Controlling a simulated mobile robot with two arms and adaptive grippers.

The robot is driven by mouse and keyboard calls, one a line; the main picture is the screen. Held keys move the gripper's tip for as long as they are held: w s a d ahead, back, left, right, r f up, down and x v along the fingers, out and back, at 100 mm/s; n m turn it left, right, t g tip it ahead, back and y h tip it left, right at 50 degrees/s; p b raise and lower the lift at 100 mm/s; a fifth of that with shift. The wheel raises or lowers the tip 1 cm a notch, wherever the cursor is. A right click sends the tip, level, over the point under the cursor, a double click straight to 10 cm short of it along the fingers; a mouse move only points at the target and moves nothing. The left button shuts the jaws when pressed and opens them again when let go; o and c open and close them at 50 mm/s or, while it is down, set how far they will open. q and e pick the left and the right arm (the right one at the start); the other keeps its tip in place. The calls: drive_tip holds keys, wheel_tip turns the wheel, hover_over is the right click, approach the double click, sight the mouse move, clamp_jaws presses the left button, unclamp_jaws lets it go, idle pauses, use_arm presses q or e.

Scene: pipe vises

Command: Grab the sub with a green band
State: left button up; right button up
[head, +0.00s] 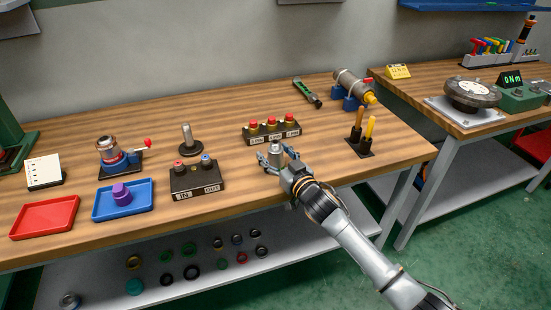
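My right gripper (276,156) reaches over the front of the wooden bench. Its fingers look spread on either side of a small grey metal cylinder (276,148), which stands upright; whether they touch it is unclear. I cannot make out a green band on this cylinder; the gripper hides part of it. My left gripper is not in view.
A black box (197,180) with knobs, a blue tray (122,205) with a purple piece, and a red tray (45,218) stand to the left. A holder (359,147) with yellow-handled tools and a clamped pipe (352,86) are to the right. Wood behind the rack is mostly clear.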

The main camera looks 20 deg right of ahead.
clamp_jaws()
drive_tip(key=shift+r, duration=0.1)
